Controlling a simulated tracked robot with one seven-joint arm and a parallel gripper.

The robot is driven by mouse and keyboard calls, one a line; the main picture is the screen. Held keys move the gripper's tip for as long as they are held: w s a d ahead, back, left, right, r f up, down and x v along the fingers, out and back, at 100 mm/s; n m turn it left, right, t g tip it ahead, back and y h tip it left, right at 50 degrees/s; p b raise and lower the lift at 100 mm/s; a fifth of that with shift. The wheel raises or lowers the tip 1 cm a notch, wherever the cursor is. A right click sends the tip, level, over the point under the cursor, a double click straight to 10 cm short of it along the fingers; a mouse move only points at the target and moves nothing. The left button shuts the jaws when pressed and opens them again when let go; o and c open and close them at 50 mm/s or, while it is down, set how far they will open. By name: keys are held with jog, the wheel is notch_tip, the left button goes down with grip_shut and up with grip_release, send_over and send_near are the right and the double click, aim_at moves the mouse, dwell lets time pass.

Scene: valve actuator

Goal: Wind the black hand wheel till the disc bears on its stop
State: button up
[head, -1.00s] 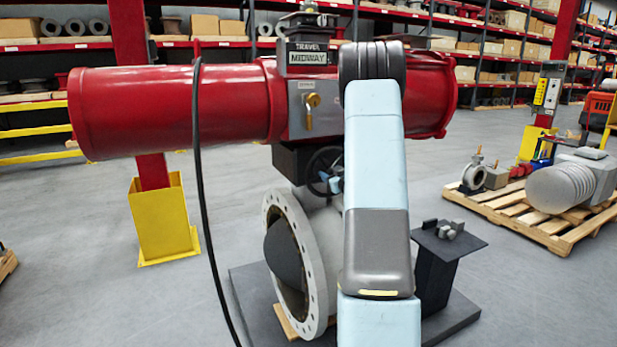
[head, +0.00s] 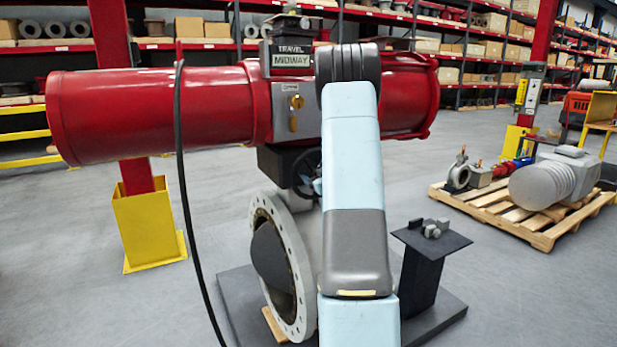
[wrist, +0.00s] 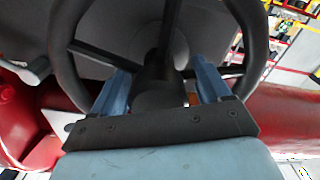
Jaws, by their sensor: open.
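The black hand wheel (head: 305,172) sits under the red actuator, partly hidden by my arm. In the wrist view its rim (wrist: 67,48) arcs up both sides and its dark hub (wrist: 160,88) is in the middle. My gripper (wrist: 162,84) is open, with one blue finger on each side of the hub, inside the rim. I cannot tell whether the fingers touch the wheel. The dark disc (head: 271,256) stands tilted in the bore of the grey flanged valve (head: 292,250). Its stop cannot be made out. The travel indicator (head: 291,60) reads MIDWAY.
The red actuator cylinder (head: 155,113) spans above the wheel, with a black cable (head: 182,180) hanging in front. A dark stand with small grey blocks (head: 430,243) is right of the valve. A pallet (head: 540,225) with parts lies farther right. Floor at left is mostly clear.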

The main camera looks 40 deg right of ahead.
jog(key=s+a, duration=0.1)
jog(key=s, duration=1.2)
jog(key=shift+s+a, duration=0.3)
jog(key=shift+a, duration=0.1)
jog(key=s+a+r+m+g+h, duration=0.1)
jog(key=a+r+g, duration=0.2)
jog(key=a+r, duration=0.4)
jog(key=s+a+r+m+g+h, duration=0.1)
jog(key=a+r+m+g, duration=0.15)
jog(key=a+r, duration=0.45)
jog(key=s+a+f+g+y, duration=0.1)
jog(key=s+a+g+y, duration=0.3)
jog(key=s+a, duration=2)
jog(key=s+n+g, duration=0.1)
jog(key=g, duration=0.1)
jog(key=shift+s+f+g, duration=0.15)
jog(key=shift+s+g, duration=0.15)
jog(key=shift+g, duration=0.05)
